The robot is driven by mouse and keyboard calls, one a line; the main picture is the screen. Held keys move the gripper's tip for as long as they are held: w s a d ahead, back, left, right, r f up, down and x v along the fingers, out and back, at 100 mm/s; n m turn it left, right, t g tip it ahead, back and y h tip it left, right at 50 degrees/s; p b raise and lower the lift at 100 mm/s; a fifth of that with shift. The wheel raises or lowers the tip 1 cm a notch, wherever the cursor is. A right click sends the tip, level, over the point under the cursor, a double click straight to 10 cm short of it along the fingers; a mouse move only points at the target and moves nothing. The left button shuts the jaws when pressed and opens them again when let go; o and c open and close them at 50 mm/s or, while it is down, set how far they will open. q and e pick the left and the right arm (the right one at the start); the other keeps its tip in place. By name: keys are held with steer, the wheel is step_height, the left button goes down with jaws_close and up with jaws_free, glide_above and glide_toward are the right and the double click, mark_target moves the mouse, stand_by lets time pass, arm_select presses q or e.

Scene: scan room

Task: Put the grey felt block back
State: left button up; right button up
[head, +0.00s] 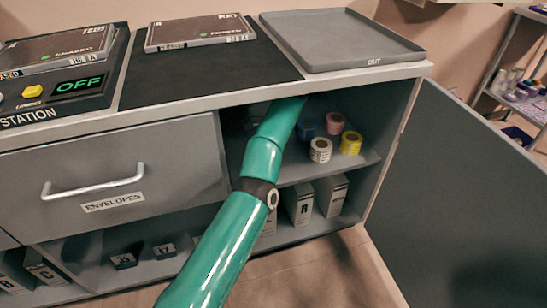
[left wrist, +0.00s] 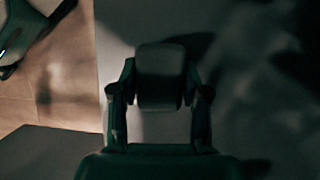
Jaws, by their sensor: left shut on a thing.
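My left arm reaches into the open cabinet (head: 370,115), above its upper shelf (head: 365,160). Its gripper is hidden behind the countertop edge in the head view. In the left wrist view my left gripper (left wrist: 158,100) is shut on a dark grey block (left wrist: 160,70), with one finger on each side of it. The block appears to be the grey felt block. The picture is too dark to tell whether it touches the surface behind it. My right gripper is not in view.
Rolls of tape, blue (head: 306,128), pink (head: 335,122), white (head: 320,150) and yellow (head: 351,143), stand on the shelf right of my arm. Boxes (head: 331,195) stand below. The cabinet door (head: 460,190) is open at right. An OUT tray (head: 340,40) lies on top.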

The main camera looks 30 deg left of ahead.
arm_select(q)
steer(key=shift+w+d, duration=0.25)
steer(key=shift+d, duration=0.4)
steer(key=shift+w+f, duration=0.15)
steer(key=shift+f, duration=0.25)
steer(key=o, duration=1.1)
